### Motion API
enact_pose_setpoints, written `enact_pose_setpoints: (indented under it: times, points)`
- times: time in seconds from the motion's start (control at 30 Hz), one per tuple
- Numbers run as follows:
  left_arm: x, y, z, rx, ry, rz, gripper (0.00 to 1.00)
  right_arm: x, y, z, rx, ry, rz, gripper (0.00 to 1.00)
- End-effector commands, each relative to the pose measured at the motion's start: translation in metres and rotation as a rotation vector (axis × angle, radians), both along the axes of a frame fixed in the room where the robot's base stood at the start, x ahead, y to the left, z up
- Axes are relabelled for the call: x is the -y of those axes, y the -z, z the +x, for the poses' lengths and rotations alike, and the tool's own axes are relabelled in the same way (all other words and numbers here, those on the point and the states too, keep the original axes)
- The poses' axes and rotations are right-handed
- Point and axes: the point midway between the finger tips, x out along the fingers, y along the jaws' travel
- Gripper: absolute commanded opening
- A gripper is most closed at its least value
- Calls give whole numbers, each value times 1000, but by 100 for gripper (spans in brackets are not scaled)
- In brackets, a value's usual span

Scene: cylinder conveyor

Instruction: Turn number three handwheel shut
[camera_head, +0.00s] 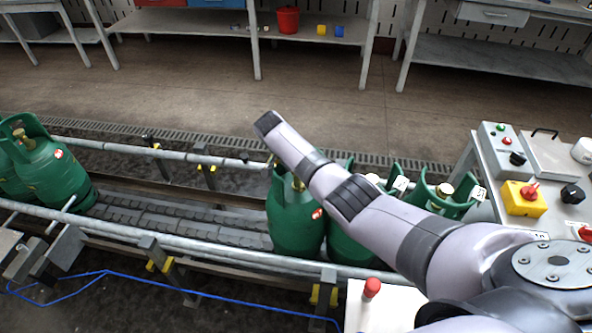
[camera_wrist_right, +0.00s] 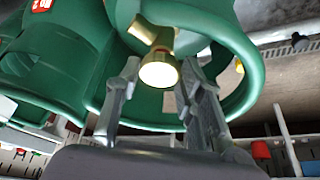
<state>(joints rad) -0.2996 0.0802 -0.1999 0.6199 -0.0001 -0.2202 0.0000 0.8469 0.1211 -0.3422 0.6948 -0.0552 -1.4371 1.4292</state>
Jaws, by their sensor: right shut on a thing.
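Several green gas cylinders stand in a row on the conveyor. The front one (camera_head: 295,222) is under my right arm, and its brass valve (camera_head: 298,184) partly shows inside the collar. In the right wrist view my right gripper (camera_wrist_right: 161,72) reaches into a green collar (camera_wrist_right: 245,70). Its fingers are on both sides of the round brass handwheel (camera_wrist_right: 158,71), shut on it. In the head view the right gripper is hidden behind my arm. I cannot read a number three on any cylinder. My left gripper is not in view.
Rails (camera_head: 190,240) run along the conveyor. More green cylinders (camera_head: 45,170) stand at far left; another collar (camera_head: 440,200) is at right. A control table with a yellow switch box (camera_head: 524,199) stands at right. A red-capped post (camera_head: 371,288) is near the front.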

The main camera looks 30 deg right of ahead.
Motion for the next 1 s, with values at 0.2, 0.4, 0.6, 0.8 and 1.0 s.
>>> enact_pose_setpoints:
  times: [0.2,0.4,0.6,0.8,1.0]
  points:
    - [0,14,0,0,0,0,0,0,1,2,2,113,-2,7]
    - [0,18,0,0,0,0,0,0,0,2,1,165,-3,7]
    - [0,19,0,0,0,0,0,1,-1,2,1,183,-2,7]
    - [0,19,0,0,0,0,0,1,-1,2,2,184,-2,7]
    - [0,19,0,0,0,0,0,1,-1,2,3,183,-1,41]
